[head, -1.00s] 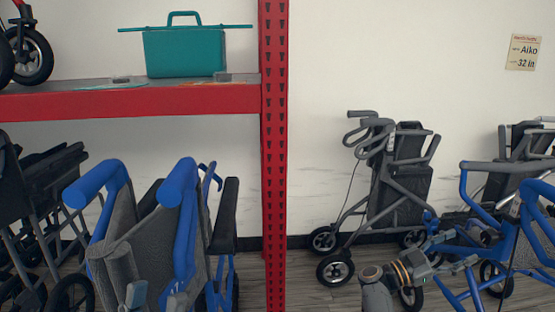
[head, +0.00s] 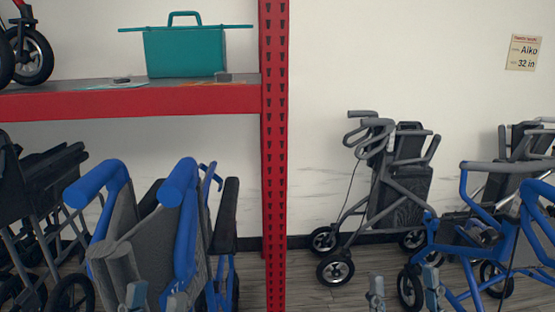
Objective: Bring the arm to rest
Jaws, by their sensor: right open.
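My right gripper (head: 404,292) shows at the bottom of the head view, right of the red post. Its two grey fingertips point up and stand apart, with nothing held between them. My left gripper (head: 157,299) shows at the bottom left, in front of a folded blue wheelchair (head: 195,240). Its two fingertips stand apart, and I see nothing held between them. The rest of both arms is below the picture.
A red shelf beam (head: 150,101) and red post (head: 273,150) stand at left. A teal bag (head: 185,52) sits on the shelf. A grey rollator (head: 400,185) stands by the wall. A blue frame (head: 475,240) is close on the right of my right gripper.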

